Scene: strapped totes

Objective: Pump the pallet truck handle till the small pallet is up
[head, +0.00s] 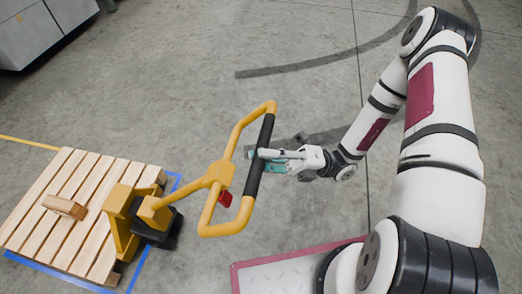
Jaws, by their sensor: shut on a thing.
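The small wooden pallet (62,225) is at the lower left, beside the truck body. The forks are hidden, and I cannot tell how high the pallet is above the floor.
A wooden block (65,207) lies on the pallet slats. Blue tape (60,281) marks the floor around the pallet. A grey cabinet (40,25) stands at the upper left. The concrete floor beyond the handle is clear.

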